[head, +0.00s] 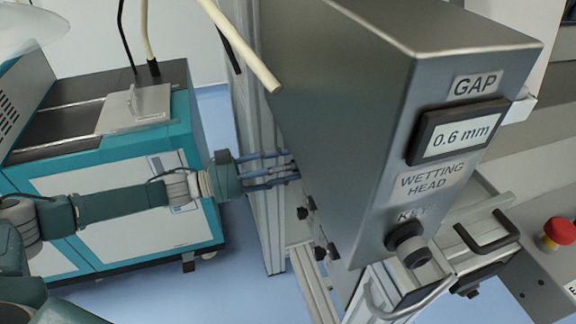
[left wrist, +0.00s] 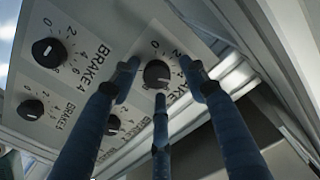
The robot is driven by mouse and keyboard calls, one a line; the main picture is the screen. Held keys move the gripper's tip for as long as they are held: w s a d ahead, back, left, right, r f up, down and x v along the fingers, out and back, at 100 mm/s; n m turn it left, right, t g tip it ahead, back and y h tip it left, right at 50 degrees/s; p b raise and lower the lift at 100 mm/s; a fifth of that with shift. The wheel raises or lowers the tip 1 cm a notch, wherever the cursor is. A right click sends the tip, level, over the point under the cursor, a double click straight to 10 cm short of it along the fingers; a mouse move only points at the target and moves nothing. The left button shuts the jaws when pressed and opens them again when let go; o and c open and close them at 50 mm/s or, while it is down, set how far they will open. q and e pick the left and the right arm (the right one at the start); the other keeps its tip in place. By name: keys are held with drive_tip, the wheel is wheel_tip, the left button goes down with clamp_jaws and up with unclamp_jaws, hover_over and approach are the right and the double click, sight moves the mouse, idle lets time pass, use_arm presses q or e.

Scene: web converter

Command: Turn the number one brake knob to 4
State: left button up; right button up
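My left gripper (head: 294,168) reaches in from the left in the head view, its blue fingers at the side of the metal control housing (head: 345,110). In the left wrist view its three fingers (left wrist: 160,75) spread around a black round brake knob (left wrist: 157,73), with gaps at both sides. That knob's scale shows 0 and 2; its label is partly hidden by a finger, so its number and exact setting are unclear. A knob at upper left (left wrist: 48,51) has the label BRAKE 4 beside it. My right gripper is not in view.
Two more knobs, at lower left (left wrist: 30,109) and low centre (left wrist: 113,125), sit on the panel; a finger partly covers the latter. A metal frame edge (left wrist: 230,77) runs beside the panel. The housing front has a gap display (head: 458,131) and key switch (head: 408,242). A teal cabinet (head: 125,160) stands left.

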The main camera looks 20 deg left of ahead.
use_arm(q)
drive_tip(key=shift+a+f, duration=0.15)
drive_tip(key=v, duration=1.1)
drive_tip(key=shift+s+a, duration=0.25)
drive_tip(key=shift+s, duration=0.05)
